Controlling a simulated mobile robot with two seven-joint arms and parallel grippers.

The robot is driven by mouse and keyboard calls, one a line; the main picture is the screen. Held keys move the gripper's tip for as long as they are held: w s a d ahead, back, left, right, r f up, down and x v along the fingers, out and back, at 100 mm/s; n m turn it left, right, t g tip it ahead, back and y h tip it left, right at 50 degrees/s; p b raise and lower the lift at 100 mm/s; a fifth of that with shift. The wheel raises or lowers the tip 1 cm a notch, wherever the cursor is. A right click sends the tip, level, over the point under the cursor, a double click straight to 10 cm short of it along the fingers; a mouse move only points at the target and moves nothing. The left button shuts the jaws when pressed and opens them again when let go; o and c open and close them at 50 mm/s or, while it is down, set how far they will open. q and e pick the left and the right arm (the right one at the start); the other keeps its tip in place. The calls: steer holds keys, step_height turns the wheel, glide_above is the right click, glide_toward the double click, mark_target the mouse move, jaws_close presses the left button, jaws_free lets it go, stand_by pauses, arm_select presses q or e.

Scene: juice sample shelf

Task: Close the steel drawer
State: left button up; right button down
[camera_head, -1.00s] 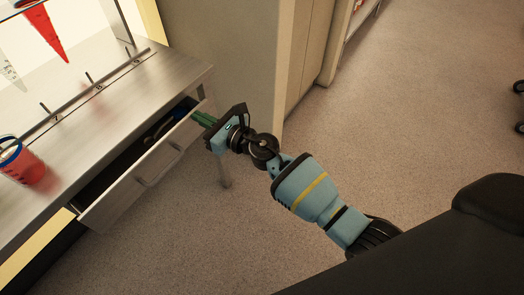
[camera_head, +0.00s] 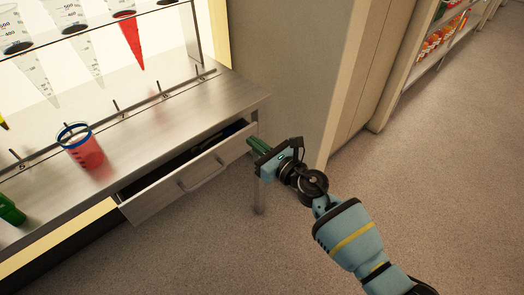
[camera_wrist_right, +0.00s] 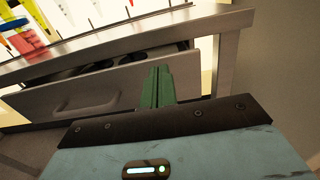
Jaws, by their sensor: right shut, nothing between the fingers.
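The steel drawer (camera_head: 190,182) sits under the steel counter and stands partly open, with a dark gap behind its front. Its bar handle (camera_head: 203,174) is at the middle of the front. In the right wrist view the drawer front (camera_wrist_right: 60,100) also shows, with dark round shapes inside. My right gripper (camera_head: 257,146) has its green fingers shut and empty at the right end of the drawer front. My left gripper is out of view.
The steel counter (camera_head: 190,115) carries a red cup with a blue rim (camera_head: 82,148) and a green object (camera_head: 10,210). Graduated cones, one red (camera_head: 131,42), hang above. The floor at right is clear.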

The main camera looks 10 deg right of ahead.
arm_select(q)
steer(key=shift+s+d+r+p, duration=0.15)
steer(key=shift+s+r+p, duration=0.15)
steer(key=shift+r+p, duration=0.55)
arm_select(e)
steer(key=v, duration=1.1)
